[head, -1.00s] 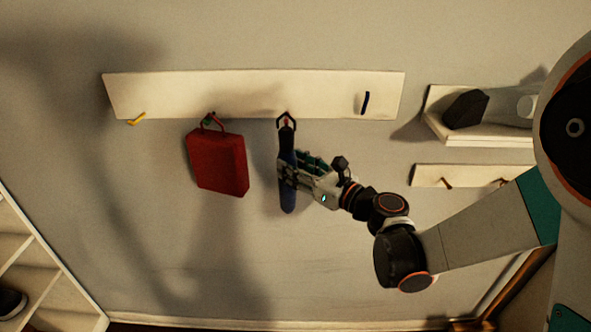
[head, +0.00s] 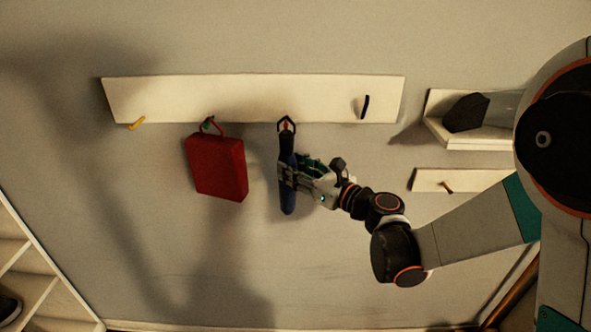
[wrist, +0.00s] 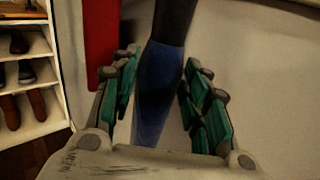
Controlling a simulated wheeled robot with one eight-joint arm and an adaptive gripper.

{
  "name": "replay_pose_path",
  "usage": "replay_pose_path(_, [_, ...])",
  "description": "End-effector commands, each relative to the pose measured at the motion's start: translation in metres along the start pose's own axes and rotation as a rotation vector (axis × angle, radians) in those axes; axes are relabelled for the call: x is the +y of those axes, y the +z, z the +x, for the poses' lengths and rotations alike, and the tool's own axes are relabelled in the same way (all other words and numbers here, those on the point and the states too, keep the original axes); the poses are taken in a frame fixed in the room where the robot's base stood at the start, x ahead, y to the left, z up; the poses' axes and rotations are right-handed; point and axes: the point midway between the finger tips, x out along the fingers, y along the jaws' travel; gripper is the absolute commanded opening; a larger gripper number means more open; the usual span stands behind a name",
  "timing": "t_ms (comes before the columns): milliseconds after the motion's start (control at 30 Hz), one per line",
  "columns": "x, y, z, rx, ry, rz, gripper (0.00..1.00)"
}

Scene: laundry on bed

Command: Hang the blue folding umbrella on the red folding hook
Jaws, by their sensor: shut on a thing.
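The blue folding umbrella (head: 288,202) hangs upright against the wall below the board, its dark handle and loop at the top. The loop's peak is at the red folding hook (head: 286,127), which shows inside the loop's outline; I cannot tell whether the loop bears on it. My gripper (head: 289,175) comes from the right and is shut on the umbrella's body below the handle. In the wrist view the umbrella (wrist: 158,85) lies between the two finger rows (wrist: 160,72); the hook and loop are out of that view.
A white board (head: 240,98) carries a yellow hook (head: 137,123), a green hook (head: 207,124) with a red bag (head: 217,168), and a black hook (head: 364,106). A shelf (head: 480,143) with a dark object is at right. A shoe rack (wrist: 35,75) stands at left.

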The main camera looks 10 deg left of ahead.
Motion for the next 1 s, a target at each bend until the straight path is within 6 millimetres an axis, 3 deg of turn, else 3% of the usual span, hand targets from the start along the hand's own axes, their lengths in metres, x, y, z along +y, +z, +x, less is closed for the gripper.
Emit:
replay_pose_path(333, [0.0, 0.0, 0.0, 0.0, 0.0, 0.0, 0.1])
replay_pose_path(367, [0.0, 0.0, 0.0, 0.0, 0.0, 0.0, 0.47])
replay_pose_path(433, [0.0, 0.0, 0.0, 0.0, 0.0, 0.0, 0.62])
replay_pose_path(467, [0.0, 0.0, 0.0, 0.0, 0.0, 0.0, 0.66])
replay_pose_path(833, [0.0, 0.0, -0.002, 0.0, -0.001, 0.0, 0.66])
replay_pose_path(1000, [-0.001, 0.0, -0.021, 0.0, -0.003, 0.0, 0.66])
